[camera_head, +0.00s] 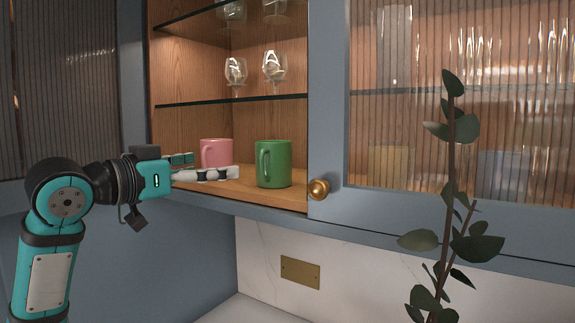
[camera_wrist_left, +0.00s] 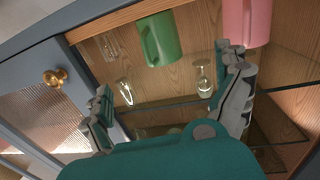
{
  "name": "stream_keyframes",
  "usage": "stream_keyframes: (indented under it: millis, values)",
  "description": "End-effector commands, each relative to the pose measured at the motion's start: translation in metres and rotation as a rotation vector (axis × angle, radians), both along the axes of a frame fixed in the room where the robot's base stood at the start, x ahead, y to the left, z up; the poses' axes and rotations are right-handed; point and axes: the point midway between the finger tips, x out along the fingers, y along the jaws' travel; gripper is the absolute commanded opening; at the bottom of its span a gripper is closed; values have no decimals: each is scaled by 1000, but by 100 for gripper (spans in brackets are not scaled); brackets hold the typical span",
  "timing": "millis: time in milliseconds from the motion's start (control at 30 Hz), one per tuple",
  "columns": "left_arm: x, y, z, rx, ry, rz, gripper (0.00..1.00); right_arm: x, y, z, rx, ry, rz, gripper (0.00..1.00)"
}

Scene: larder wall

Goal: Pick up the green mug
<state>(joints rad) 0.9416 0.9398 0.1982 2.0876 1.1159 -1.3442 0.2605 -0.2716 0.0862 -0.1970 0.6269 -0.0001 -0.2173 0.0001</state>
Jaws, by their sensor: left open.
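The green mug (camera_head: 276,163) stands upright on the wooden bottom shelf of the open cabinet, its handle on the left side. In the left wrist view the green mug (camera_wrist_left: 162,40) shows at the top centre, ahead of the gap between the fingers. My left gripper (camera_head: 208,170) is at the cabinet's left side, left of the green mug and in front of the pink mug. My right gripper is not seen.
A pink mug (camera_head: 217,152) stands left of the green mug, its lower part hidden by my gripper. Stemmed glasses (camera_head: 274,66) stand on the glass shelf above. A ribbed glass door (camera_head: 440,95) with a brass knob (camera_head: 318,189) is at right. A leafy plant (camera_head: 450,200) rises in front.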

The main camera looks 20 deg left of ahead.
Motion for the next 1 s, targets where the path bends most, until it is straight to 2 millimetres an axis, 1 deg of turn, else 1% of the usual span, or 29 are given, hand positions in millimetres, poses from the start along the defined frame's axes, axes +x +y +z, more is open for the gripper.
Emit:
stream_keyframes:
  millis: [133, 300, 400, 500, 600, 700, 767, 867, 933, 1000]
  values:
    - [23, -7, 4, -2, 4, -4, 100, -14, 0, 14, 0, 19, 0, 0]
    - [60, -16, 4, -5, 5, -4, 100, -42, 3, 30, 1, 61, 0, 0]
    - [81, -22, 4, -4, 5, -4, 100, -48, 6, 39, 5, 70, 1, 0]
    - [98, -26, 2, -2, 4, -3, 100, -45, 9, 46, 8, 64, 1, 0]
    - [110, -28, 1, -1, 2, -2, 100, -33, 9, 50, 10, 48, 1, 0]
    - [115, -30, 0, 0, 2, -1, 100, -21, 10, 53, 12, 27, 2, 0]
    - [118, -30, 0, 0, 2, -1, 100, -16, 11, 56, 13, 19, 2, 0]
    - [130, -33, 1, -2, 5, -2, 100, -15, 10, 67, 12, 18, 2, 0]
    - [141, -34, 1, -3, 6, -3, 100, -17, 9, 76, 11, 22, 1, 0]
    - [152, -36, -1, -2, 5, -2, 100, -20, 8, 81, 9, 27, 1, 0]
